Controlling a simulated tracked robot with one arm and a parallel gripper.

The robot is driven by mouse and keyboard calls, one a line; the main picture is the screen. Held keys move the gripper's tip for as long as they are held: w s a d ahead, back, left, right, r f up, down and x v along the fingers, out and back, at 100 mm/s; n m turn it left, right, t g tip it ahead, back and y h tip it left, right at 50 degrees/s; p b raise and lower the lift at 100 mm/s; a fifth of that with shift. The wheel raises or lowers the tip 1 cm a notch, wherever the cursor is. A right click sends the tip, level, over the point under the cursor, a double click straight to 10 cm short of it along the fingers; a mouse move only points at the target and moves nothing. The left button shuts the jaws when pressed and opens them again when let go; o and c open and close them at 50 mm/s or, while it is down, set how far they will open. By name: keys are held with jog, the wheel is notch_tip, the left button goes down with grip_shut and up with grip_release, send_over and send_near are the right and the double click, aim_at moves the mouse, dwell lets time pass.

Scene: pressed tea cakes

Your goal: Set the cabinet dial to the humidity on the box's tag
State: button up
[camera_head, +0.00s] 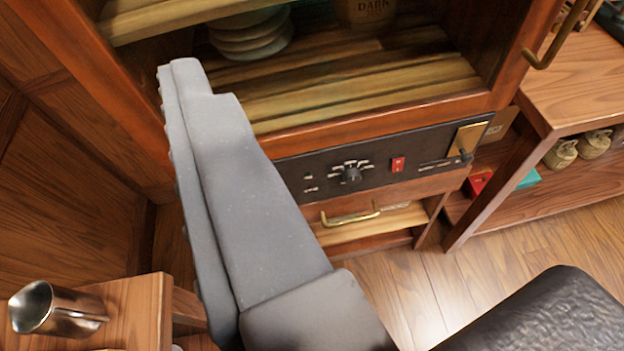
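The cabinet dial (351,175) is a small dark knob ringed by pale marks. It sits on the black control panel (429,152) under the cabinet's open compartment. The marks are too small to read, so I cannot tell its setting. My gripper (190,80) shows as a long grey shape slanting up the left middle, in front of the cabinet and left of the dial, apart from it in the picture. Its finger gap is not clear. A tan container (366,12) marked "DARK" stands inside the cabinet, cut off by the top edge. I see no readable humidity tag.
The panel also has a red switch (398,164), a brass plate (469,137) and a dark lever. Below is a drawer with a brass handle (350,217). Stacked pale discs (250,35) lie inside the cabinet.

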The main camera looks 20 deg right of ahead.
jog(key=w+d+f+m, duration=0.25)
jog(key=w+f, duration=0.35)
jog(key=f, duration=0.4)
jog(key=m+h+b, duration=0.5)
jog(key=m+h, duration=0.2)
jog(key=m, duration=0.2)
send_near(351, 182)
jog(key=shift+n+t, duration=0.25)
jog(key=shift+t, duration=0.05)
jog(key=shift+f+b+x, duration=0.15)
jog(key=shift+b+x, duration=0.6)
jog(key=shift+x, duration=1.45)
jog(key=shift+f+b+x, duration=0.2)
jog(key=shift+b+x, duration=0.5)
jog(key=shift+x, duration=1.45)
jog(key=shift+d, duration=0.1)
jog(key=shift+c, duration=0.3)
